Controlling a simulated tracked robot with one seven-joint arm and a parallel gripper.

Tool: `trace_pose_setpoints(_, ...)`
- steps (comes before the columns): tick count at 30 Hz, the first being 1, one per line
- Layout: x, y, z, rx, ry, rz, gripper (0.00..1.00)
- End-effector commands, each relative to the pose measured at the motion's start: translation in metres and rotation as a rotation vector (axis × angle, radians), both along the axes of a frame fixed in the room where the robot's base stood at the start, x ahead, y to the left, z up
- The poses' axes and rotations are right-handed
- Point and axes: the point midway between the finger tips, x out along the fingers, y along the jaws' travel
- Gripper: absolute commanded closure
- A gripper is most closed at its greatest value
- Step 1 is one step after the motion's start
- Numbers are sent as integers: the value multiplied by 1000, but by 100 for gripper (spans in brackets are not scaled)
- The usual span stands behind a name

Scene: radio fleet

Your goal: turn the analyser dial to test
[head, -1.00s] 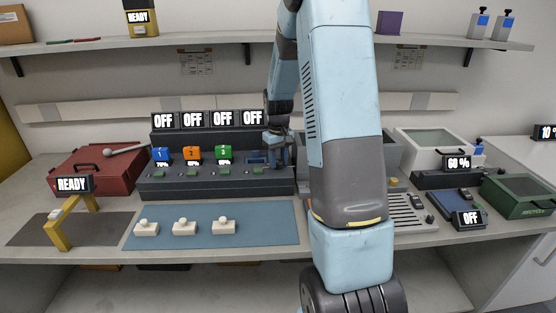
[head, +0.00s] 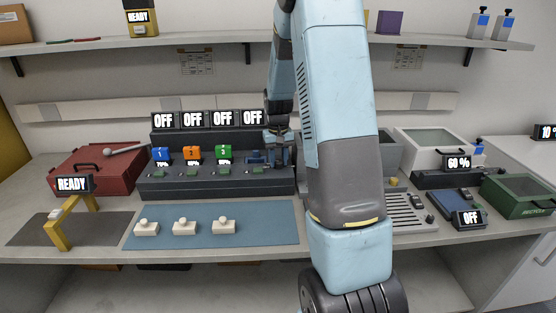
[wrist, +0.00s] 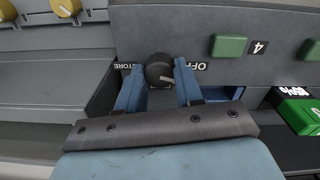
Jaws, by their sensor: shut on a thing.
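A round black dial (wrist: 158,68) sits on a dark grey panel in the wrist view. It has a pale pointer line slanting toward the lower right of that picture. Two labels flank it: STORE on the left, partly hidden by a finger, and OFF on the right. My gripper (wrist: 159,84) is shut on the dial, with one blue finger on each side. In the head view my gripper (head: 277,158) is at the right end of the dark charger bank (head: 215,188). The dial is hidden there behind my gripper and arm.
Four displays above the bank read OFF. Numbered blue, orange and green blocks (head: 193,154) stand in it. A green button (wrist: 229,46) marked 4 is close by in the wrist view. A blue mat (head: 265,225) with three white pieces lies in front. My arm hides the bench centre.

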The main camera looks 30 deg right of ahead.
Motion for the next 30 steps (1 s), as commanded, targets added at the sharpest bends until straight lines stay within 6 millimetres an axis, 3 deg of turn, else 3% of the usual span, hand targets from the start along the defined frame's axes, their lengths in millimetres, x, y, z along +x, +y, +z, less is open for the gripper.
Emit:
trace_pose_setpoints(15, 1, 1, 0, 1, -1, -385, 95)
trace_pose_setpoints(30, 1, 1, 0, 1, 0, -497, 95)
